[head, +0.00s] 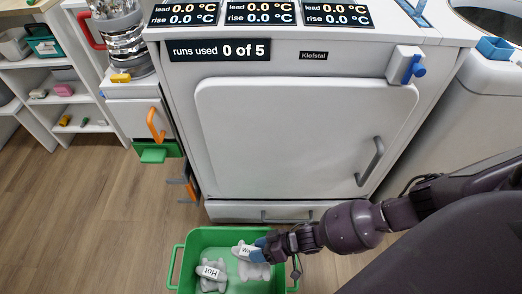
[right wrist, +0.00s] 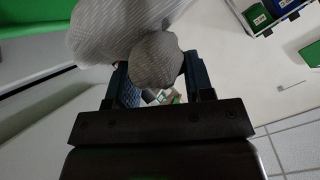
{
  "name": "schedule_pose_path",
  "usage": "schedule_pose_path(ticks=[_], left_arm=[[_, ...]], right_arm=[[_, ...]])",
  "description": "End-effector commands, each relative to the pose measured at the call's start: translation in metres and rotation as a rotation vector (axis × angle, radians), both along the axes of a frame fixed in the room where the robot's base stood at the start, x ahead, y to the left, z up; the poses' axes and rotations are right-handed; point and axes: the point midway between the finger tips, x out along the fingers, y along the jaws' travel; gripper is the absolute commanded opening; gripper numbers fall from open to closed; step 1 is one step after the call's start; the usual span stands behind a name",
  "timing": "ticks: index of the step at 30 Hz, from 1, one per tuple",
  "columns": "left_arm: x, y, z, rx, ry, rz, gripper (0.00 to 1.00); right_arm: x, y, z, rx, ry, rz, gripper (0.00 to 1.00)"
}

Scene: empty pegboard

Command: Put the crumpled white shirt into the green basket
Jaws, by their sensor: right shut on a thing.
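The green basket (head: 216,236) stands on the floor at the bottom middle of the head view. My right gripper (head: 262,247) reaches in over its right part. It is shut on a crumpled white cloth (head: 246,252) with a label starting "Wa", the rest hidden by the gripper. The right wrist view shows this pale, finely striped cloth (right wrist: 155,58) bunched between the two fingers. I cannot tell whether it touches the basket floor. A second crumpled white cloth (head: 211,275), labelled "Hot", lies in the basket's left part, apart from the gripper. My left gripper is not in view.
A white cabinet (head: 290,140) with a grey handle (head: 370,161) and a drawer (head: 262,212) stands just behind the basket. An orange handle (head: 155,124) and a green tray (head: 154,153) stick out left of it. Wooden floor (head: 80,220) is clear at left.

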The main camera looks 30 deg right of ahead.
Motion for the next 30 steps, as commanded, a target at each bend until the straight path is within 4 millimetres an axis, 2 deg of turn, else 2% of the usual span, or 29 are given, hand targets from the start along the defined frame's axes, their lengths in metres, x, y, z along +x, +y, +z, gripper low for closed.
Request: schedule_pose_path(ticks=[4, 14, 30], left_arm=[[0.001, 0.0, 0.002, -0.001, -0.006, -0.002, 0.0], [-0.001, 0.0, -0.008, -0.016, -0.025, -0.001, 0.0], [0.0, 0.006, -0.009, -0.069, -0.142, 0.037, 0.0]], right_arm=[[-0.003, -0.007, -0.008, 0.001, -0.002, -0.027, 0.19], [-0.006, -0.007, -0.033, 0.001, 0.006, -0.028, 0.19], [-0.006, -0.007, -0.076, 0.001, 0.005, -0.026, 0.19]])
